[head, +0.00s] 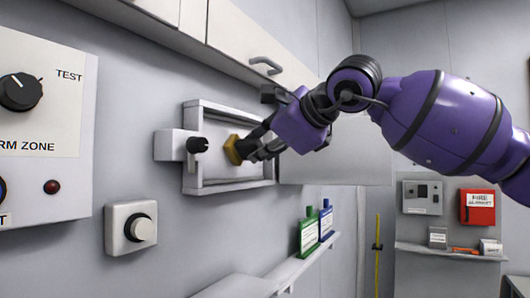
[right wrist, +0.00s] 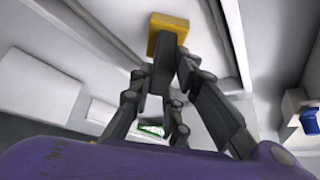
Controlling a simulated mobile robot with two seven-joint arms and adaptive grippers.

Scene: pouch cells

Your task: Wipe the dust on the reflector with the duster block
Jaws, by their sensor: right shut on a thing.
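The duster block is a small yellow-ochre block (head: 233,150), also at the top middle of the right wrist view (right wrist: 168,22). My right gripper (head: 246,150) is shut on it, its dark fingers showing in the wrist view (right wrist: 167,60). The block is at the opening of a white-framed recess (head: 226,186) on the grey wall, which seems to hold the reflector. I cannot tell whether the block touches the surface inside. The gripper and block hide part of the recess, and no dust can be made out. My left gripper is out of view.
A white bracket with a black knob (head: 197,145) stands at the recess's left side. A pale panel (head: 345,155) extends on its right, behind my arm. Cabinets (head: 245,50) hang above. A shelf (head: 300,265) with green and blue bottles is below.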

